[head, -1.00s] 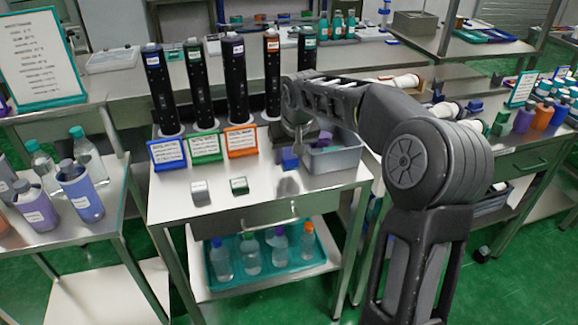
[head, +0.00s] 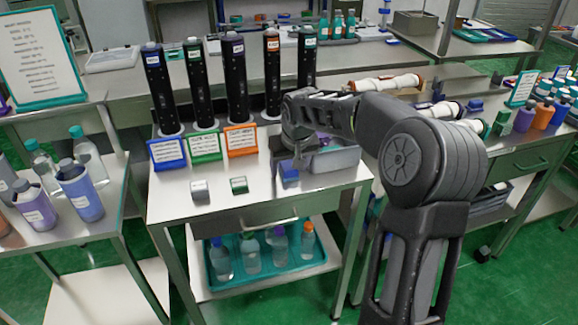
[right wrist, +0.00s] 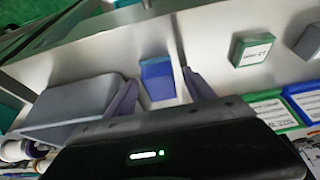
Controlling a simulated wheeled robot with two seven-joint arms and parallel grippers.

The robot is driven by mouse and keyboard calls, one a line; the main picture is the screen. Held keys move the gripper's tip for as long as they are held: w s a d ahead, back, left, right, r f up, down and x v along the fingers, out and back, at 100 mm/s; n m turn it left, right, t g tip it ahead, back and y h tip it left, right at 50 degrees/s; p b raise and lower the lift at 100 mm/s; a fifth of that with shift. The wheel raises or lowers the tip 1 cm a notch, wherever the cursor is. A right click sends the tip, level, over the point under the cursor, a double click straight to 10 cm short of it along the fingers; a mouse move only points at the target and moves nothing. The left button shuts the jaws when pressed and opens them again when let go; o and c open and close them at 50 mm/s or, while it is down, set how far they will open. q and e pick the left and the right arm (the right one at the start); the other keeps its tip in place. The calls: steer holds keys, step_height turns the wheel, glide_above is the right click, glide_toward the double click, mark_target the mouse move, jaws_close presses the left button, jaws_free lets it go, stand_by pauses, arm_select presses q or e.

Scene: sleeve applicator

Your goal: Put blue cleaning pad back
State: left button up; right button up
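The blue cleaning pad (head: 289,174) is on the small steel table, left of the grey bin, at the right end of a row of pads. It also shows in the right wrist view (right wrist: 158,82), blue on top with a darker side. My right gripper (head: 298,161) is just above it. In the right wrist view the fingers of my right gripper (right wrist: 159,77) are apart, one on each side of the pad, with gaps beside it. A grey pad (head: 199,190) and a green pad (head: 239,185) lie to the left. My left gripper is not in view.
A grey bin (head: 335,158) stands close to the right of the gripper. Blue (head: 168,152), green (head: 205,147) and orange (head: 241,140) framed signs stand behind the pads, before several tall black cylinders (head: 235,80). The table front is clear.

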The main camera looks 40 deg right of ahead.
steer(key=shift+r, duration=0.1)
steer(key=shift+s+r, duration=0.15)
steer(key=shift+r, duration=0.35)
steer(key=v, duration=1.1)
steer(key=shift+s+a, duration=0.1)
